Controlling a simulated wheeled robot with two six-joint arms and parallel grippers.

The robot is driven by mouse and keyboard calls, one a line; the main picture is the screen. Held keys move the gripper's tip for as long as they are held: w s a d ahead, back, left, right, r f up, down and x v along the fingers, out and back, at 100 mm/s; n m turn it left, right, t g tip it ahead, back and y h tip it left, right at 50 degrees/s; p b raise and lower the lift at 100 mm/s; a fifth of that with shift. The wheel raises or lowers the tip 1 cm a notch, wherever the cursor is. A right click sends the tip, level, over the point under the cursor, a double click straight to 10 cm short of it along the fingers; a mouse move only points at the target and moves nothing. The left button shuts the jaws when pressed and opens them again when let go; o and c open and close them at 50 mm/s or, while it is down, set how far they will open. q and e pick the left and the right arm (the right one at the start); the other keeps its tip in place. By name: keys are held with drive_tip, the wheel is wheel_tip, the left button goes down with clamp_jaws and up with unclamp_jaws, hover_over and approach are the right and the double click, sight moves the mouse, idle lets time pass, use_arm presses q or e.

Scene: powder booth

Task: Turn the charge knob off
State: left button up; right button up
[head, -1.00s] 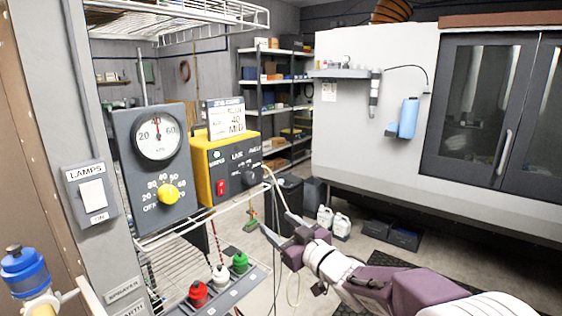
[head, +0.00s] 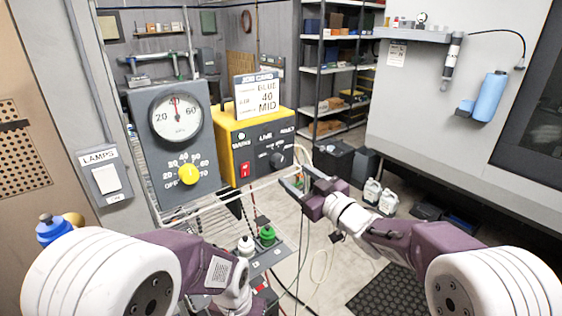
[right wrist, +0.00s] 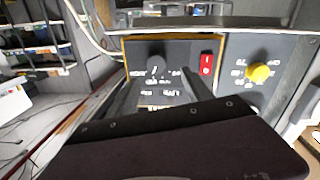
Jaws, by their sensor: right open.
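The yellow-framed control box (head: 230,167) has a black knob (head: 277,160) on its right and a red LIVE rocker switch (head: 245,170). The black knob (right wrist: 156,66) also shows in the right wrist view, where the picture is turned over; its small labels are too blurred to read. A yellow dial knob (head: 188,174) is on the grey gauge panel to the left, with OFF at its lower left. Which knob is named charge is not legible. My right gripper (head: 296,180) is open and empty, just below and right of the black knob, apart from it.
A job card (head: 256,96) stands on the box. The gauge (head: 176,117) needle points about straight up. A LAMPS switch (head: 106,179) is at left. Open floor lies right of the shelf.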

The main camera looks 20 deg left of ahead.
sight(280, 163)
drive_tip(key=w+a+p, duration=0.2)
drive_tip(key=w, duration=0.1)
drive_tip(key=shift+w+r, duration=0.1)
drive_tip(key=p+x, duration=0.1)
drive_tip(key=x, duration=0.3)
drive_tip(key=shift+a+p, duration=0.35)
drive_tip(key=shift+p, duration=0.05)
drive_tip(key=shift+a, duration=0.25)
drive_tip(key=shift+w+d+f, duration=0.2)
drive_tip(key=shift+a, duration=0.1)
clamp_jaws()
